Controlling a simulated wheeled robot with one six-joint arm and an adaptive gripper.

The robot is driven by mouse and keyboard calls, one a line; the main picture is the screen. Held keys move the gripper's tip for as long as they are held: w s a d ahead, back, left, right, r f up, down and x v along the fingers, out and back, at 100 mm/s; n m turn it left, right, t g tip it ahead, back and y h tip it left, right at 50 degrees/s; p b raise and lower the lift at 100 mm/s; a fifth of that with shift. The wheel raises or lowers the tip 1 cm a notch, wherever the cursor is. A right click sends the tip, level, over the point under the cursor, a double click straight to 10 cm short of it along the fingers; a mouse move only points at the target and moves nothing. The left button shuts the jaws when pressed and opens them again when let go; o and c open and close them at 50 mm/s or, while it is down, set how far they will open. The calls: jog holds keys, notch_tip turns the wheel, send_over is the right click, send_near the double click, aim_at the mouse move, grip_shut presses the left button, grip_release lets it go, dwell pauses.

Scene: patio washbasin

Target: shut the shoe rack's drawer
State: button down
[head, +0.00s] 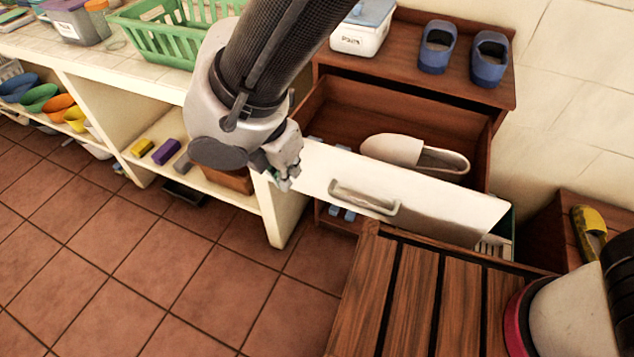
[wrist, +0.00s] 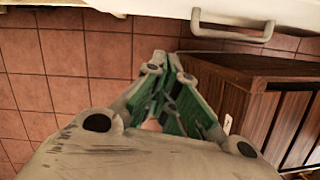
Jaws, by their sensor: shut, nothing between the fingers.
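The shoe rack (head: 408,75) is dark reddish wood. Its drawer (head: 450,202) stands open, with a white front and a pale bar handle (head: 363,198). A cream slip-on shoe (head: 415,153) lies inside the drawer. My gripper (head: 284,183) is shut and empty, at the left end of the drawer front, left of the handle; I cannot tell whether it touches the front. In the wrist view the green-padded fingers (wrist: 170,85) are together, and the handle (wrist: 232,28) shows beyond them at the upper right.
Blue clogs (head: 437,47) and a white lidded box (head: 363,28) stand on the rack's top. A slatted wooden bench (head: 420,290) is close in front of the drawer. A tiled counter with a green basket (head: 160,40) is at left. Tiled floor (head: 150,250) is clear at lower left.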

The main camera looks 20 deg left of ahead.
jog(key=shift+w+a+f+n, duration=0.1)
jog(key=shift+w+f+n, duration=0.3)
jog(key=shift+w+f, duration=0.95)
jog(key=shift+w+f+n, duration=0.4)
jog(key=shift+w+f, duration=0.4)
jog(key=shift+f, duration=1.05)
jog(key=shift+w+a+f+n, duration=0.1)
jog(key=shift+w+f+n, duration=0.3)
jog(key=shift+w+f, duration=0.95)
jog(key=shift+s+f, duration=0.2)
jog(key=shift+f, duration=0.05)
send_over(346, 121)
jog(key=shift+r, duration=0.1)
